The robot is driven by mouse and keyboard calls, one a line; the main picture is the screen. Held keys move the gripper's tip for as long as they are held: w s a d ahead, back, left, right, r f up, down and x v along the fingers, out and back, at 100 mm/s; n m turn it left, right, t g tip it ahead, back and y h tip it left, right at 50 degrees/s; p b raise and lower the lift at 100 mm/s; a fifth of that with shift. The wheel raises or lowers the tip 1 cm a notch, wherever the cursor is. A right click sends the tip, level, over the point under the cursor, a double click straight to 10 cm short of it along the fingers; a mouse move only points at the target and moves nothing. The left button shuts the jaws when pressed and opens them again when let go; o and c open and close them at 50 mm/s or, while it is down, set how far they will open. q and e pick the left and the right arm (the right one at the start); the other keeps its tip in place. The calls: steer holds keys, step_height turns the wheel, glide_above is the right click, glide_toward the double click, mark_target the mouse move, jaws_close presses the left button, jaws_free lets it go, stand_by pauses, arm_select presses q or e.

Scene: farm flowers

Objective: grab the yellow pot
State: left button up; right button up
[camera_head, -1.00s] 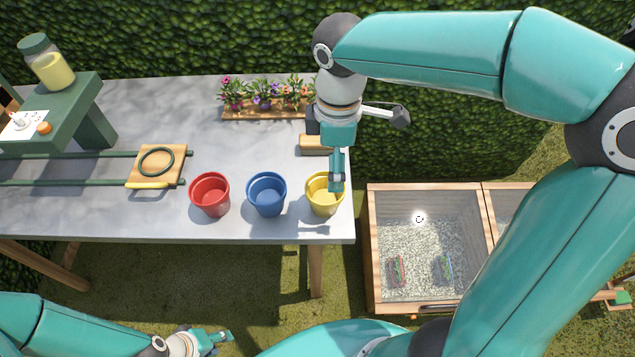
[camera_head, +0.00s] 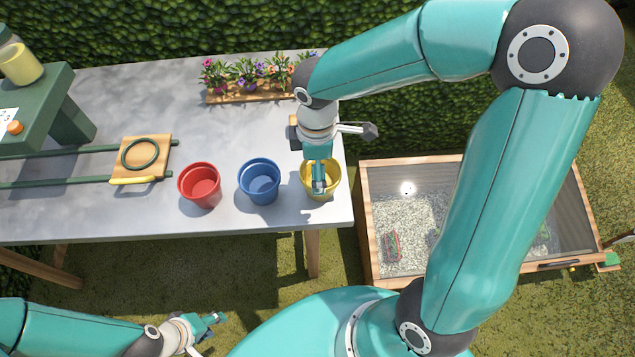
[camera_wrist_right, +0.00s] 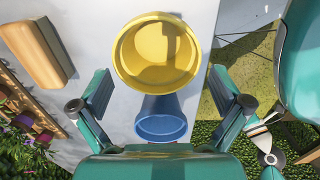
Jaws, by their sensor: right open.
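The yellow pot (camera_head: 333,178) stands upright near the right front corner of the grey table. My right gripper (camera_head: 319,186) is above it and hides part of it. In the right wrist view the yellow pot (camera_wrist_right: 150,72) shows its open mouth, beyond and between the spread fingers of my right gripper (camera_wrist_right: 160,75). That gripper is open and holds nothing; I cannot tell whether a finger touches the pot. My left gripper (camera_head: 208,334) is low at the bottom left, in front of the table, open and empty.
The blue pot (camera_head: 260,182) stands just left of the yellow one, and the red pot (camera_head: 200,186) is further left. A wooden block (camera_wrist_right: 38,52) and a flower planter (camera_head: 250,93) are behind. A wooden bed of gravel (camera_head: 400,215) lies right of the table.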

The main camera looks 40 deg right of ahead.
steer(key=shift+w+f, duration=0.15)
steer(key=shift+f, duration=1.15)
steer(key=shift+w+f, duration=0.1)
steer(key=shift+f, duration=1.2)
steer(key=c, duration=0.9)
steer(key=shift+r, duration=0.2)
